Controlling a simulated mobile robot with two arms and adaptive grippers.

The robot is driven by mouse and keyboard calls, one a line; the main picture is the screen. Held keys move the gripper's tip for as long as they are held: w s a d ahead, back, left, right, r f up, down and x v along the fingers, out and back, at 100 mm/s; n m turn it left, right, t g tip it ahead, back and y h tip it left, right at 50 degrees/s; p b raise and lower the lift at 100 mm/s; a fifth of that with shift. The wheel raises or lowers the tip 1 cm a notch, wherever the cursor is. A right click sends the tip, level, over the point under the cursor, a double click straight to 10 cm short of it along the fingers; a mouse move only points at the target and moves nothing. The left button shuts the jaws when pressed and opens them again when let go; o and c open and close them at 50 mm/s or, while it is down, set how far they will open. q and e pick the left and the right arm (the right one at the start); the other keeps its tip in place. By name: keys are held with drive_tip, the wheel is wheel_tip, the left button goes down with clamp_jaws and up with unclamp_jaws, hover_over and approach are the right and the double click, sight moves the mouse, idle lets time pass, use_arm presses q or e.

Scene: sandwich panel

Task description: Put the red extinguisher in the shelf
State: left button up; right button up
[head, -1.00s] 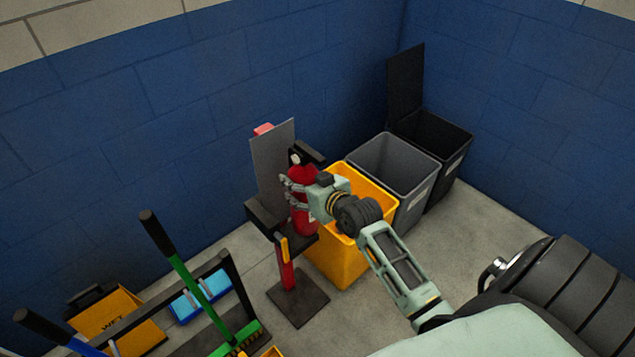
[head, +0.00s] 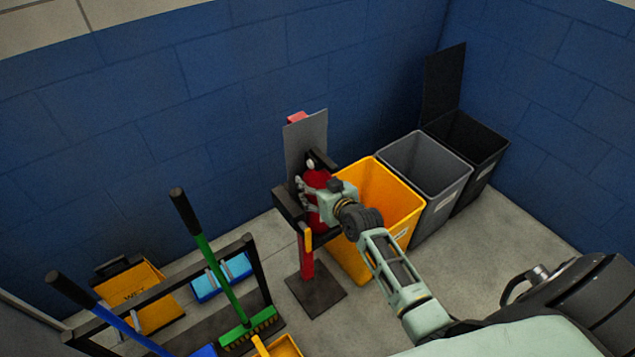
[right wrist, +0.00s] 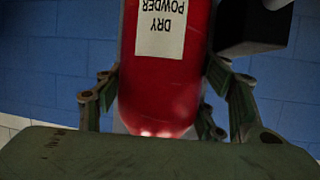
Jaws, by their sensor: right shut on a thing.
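The red extinguisher (head: 316,184) is at the stand-like shelf (head: 317,294), which has a grey back plate, dark side pieces and a red post on a dark base. My right gripper (head: 312,193) is shut on the extinguisher's body from the right. In the right wrist view the extinguisher (right wrist: 165,85) shows a white "DRY POWDER" label, with fingers on both sides of it. In the head view the extinguisher looks upright within the shelf's frame. I cannot tell whether its bottom rests on the shelf. My left gripper is not in view.
A yellow bin (head: 375,180), a grey bin (head: 425,165) and a black bin (head: 470,140) stand right of the shelf. A rack with a green broom (head: 222,275) and a yellow wet-floor sign (head: 140,290) are at the left. Bare floor lies at the right.

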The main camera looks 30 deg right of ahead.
drive_tip(key=shift+w+r, duration=0.15)
drive_tip(key=shift+r, duration=0.15)
drive_tip(key=shift+f, duration=0.35)
drive_tip(key=shift+f+b, duration=0.2)
drive_tip(key=shift+b, duration=0.2)
drive_tip(key=o, duration=1.7)
drive_tip(key=shift+f, duration=0.35)
drive_tip(key=shift+c, duration=0.2)
drive_tip(key=o, duration=0.4)
drive_tip(key=shift+s, duration=0.2)
drive_tip(key=shift+r, duration=0.1)
